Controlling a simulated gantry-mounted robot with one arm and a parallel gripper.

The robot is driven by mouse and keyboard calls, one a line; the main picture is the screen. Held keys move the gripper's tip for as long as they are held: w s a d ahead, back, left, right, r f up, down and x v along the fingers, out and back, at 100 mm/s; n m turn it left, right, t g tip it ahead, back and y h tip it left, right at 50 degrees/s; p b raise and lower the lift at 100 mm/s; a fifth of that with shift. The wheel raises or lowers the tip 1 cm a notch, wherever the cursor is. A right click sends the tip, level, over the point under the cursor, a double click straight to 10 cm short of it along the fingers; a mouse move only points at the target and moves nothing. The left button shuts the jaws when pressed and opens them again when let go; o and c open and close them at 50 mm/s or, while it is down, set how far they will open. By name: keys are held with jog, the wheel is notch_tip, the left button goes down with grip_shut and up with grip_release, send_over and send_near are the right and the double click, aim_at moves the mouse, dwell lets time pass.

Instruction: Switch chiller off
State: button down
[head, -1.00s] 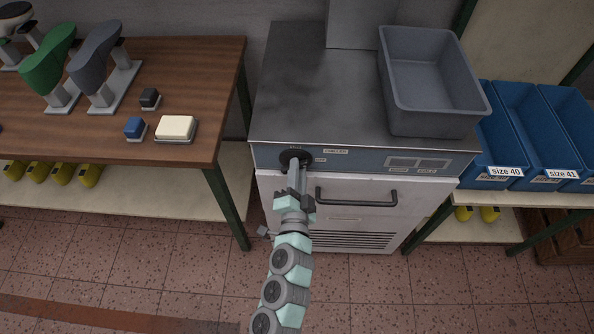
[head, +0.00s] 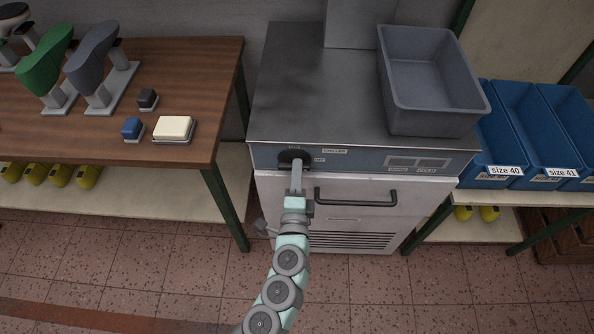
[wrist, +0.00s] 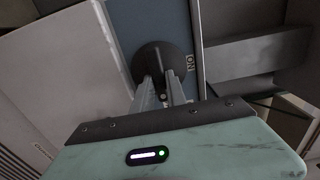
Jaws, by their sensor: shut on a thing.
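The chiller (head: 340,215) is a pale cabinet with a steel top and a blue-grey front panel. A round dark knob (head: 287,156) sits at the left end of that panel, beside small labels. My gripper (head: 296,168) reaches it from the front and is shut on the knob. In the wrist view, the two fingers (wrist: 163,88) close on the middle of the dark knob (wrist: 150,57), with an "ON" label (wrist: 191,63) just to its right. The knob's grip is largely hidden by the fingers, so its exact setting is unclear.
A door handle (head: 356,203) sticks out below the panel, right of my gripper. A grey bin (head: 432,115) stands on the chiller. The wooden bench (head: 190,60) is at left, and blue size bins (head: 500,125) are at right. Floor in front is clear.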

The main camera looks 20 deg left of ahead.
dwell(0.4)
jog(key=c, duration=1.3)
grip_release()
jog(key=shift+c, duration=0.2)
jog(key=shift+s, duration=0.1)
jog(key=p+v, duration=0.1)
jog(key=v, duration=0.9)
jog(key=shift+s, duration=0.3)
jog(key=shift+d, duration=0.15)
